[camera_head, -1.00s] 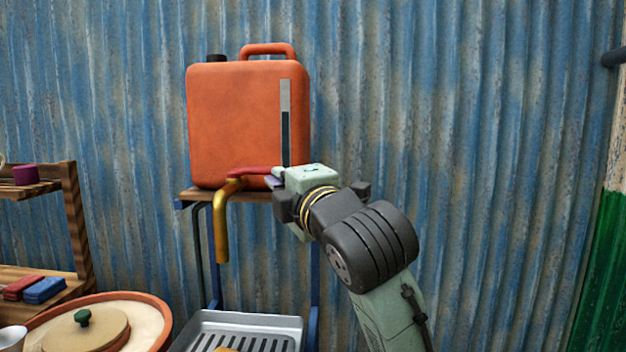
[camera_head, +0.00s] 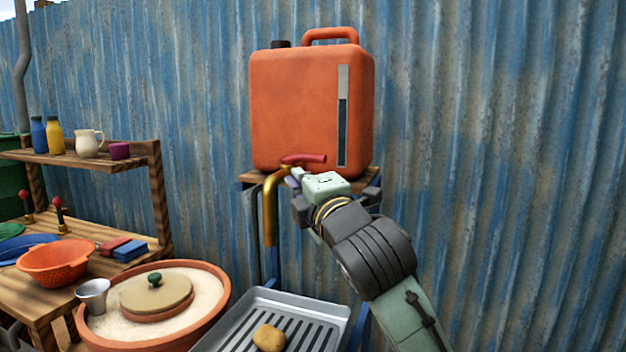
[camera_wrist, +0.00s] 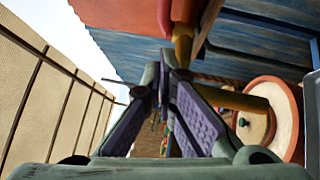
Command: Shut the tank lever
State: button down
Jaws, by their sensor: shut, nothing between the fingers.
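The orange tank (camera_head: 300,115) stands on a small wooden shelf against the wall. A brass spout (camera_head: 270,212) bends down from its lower front. The red lever (camera_head: 304,160) sits on top of the spout and points right. My gripper (camera_head: 293,179) is shut and empty, just below the lever and right of the spout. In the wrist view, the closed fingertips (camera_wrist: 165,66) lie close to the red lever (camera_wrist: 184,10) and brass valve. I cannot tell whether they touch.
A grey slatted tray (camera_head: 335,308) holding a tan lump (camera_head: 269,338) is below. A round clay vessel (camera_head: 222,300) with a lid stands left of it. A wooden shelf unit (camera_head: 160,200) with jugs and bowls is farther left. Corrugated wall stands close behind the tank.

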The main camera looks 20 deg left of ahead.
aim_at(305, 158)
jog(key=w, duration=0.2)
jog(key=w+p, duration=0.1)
jog(key=w, duration=0.1)
jog(key=w+a+r+p, duration=0.1)
jog(key=w, duration=0.1)
jog(key=shift+w+d+r, duration=0.1)
jog(key=shift+w+d, duration=0.15)
jog(key=shift+w, duration=0.4)
jog(key=shift+r, duration=0.1)
